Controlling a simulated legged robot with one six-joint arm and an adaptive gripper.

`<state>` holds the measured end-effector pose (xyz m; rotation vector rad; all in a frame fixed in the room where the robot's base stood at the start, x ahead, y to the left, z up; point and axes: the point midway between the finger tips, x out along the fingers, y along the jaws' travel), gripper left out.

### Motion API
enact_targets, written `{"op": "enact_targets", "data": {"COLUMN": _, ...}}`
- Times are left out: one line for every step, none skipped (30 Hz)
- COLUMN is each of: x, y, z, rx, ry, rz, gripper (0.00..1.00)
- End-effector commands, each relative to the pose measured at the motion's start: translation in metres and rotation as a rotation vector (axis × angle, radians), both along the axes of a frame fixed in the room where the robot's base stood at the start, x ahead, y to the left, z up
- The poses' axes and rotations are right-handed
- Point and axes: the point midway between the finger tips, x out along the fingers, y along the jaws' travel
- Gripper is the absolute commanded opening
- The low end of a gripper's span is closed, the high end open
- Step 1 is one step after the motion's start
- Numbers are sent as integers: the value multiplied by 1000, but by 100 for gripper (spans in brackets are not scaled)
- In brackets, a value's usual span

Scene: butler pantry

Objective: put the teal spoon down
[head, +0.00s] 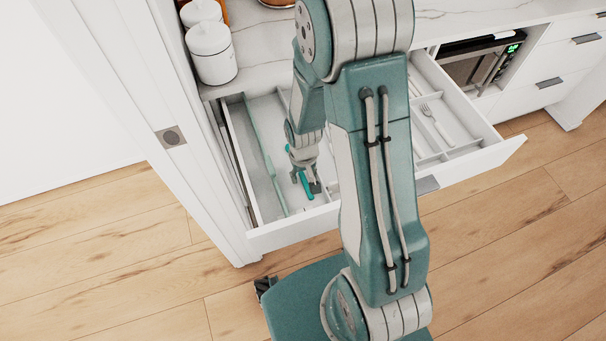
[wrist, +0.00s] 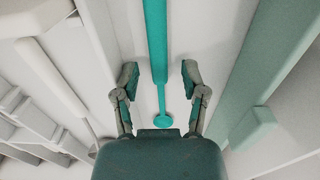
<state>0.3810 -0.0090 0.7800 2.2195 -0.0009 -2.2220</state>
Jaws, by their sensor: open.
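The teal spoon (wrist: 155,40) lies lengthwise on the light drawer floor in the wrist view, between my gripper's spread fingers, with clear gaps on both sides. Its small round end (wrist: 163,120) points toward my gripper's palm. My gripper (wrist: 160,80) is open and empty. In the head view, my gripper (head: 308,182) is down inside the open drawer (head: 290,231), and part of the teal spoon (head: 305,186) shows beside it. My arm hides the middle of the drawer.
A fork (head: 436,124) lies in a right compartment. Dividers separate compartments. White canisters (head: 212,52) stand on the counter above.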

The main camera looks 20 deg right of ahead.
Motion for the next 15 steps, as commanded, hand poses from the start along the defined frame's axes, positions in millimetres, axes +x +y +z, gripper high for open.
{"op": "enact_targets", "data": {"x": 1, "y": 0, "z": 6, "rx": 0, "ry": -5, "rz": 0, "gripper": 56}}
{"op": "enact_targets", "data": {"x": 1, "y": 0, "z": 10, "rx": 0, "ry": -5, "rz": 0, "gripper": 56}}
{"op": "enact_targets", "data": {"x": 1, "y": 0, "z": 16, "rx": 0, "ry": -5, "rz": 0, "gripper": 56}}
{"op": "enact_targets", "data": {"x": 1, "y": 0, "z": 21, "rx": 0, "ry": -7, "rz": 0, "gripper": 56}}
{"op": "enact_targets", "data": {"x": 1, "y": 0, "z": 27, "rx": 0, "ry": -6, "rz": 0, "gripper": 56}}
{"op": "enact_targets", "data": {"x": 1, "y": 0, "z": 34, "rx": 0, "ry": -7, "rz": 0, "gripper": 56}}
{"op": "enact_targets", "data": {"x": 1, "y": 0, "z": 39, "rx": 0, "ry": -6, "rz": 0, "gripper": 56}}
{"op": "enact_targets", "data": {"x": 1, "y": 0, "z": 45, "rx": 0, "ry": -7, "rz": 0, "gripper": 56}}
{"op": "enact_targets", "data": {"x": 1, "y": 0, "z": 52, "rx": 0, "ry": -7, "rz": 0, "gripper": 56}}
{"op": "enact_targets", "data": {"x": 1, "y": 0, "z": 57, "rx": 0, "ry": -7, "rz": 0, "gripper": 56}}
{"op": "enact_targets", "data": {"x": 1, "y": 0, "z": 63, "rx": 0, "ry": -6, "rz": 0, "gripper": 56}}
{"op": "enact_targets", "data": {"x": 2, "y": 0, "z": 71, "rx": 0, "ry": -6, "rz": 0, "gripper": 56}}
{"op": "enact_targets", "data": {"x": 2, "y": 0, "z": 76, "rx": 0, "ry": -7, "rz": 0, "gripper": 56}}
{"op": "enact_targets", "data": {"x": 1, "y": 0, "z": 82, "rx": 0, "ry": -6, "rz": 0, "gripper": 56}}
{"op": "enact_targets", "data": {"x": 1, "y": 0, "z": 88, "rx": 0, "ry": -7, "rz": 0, "gripper": 56}}
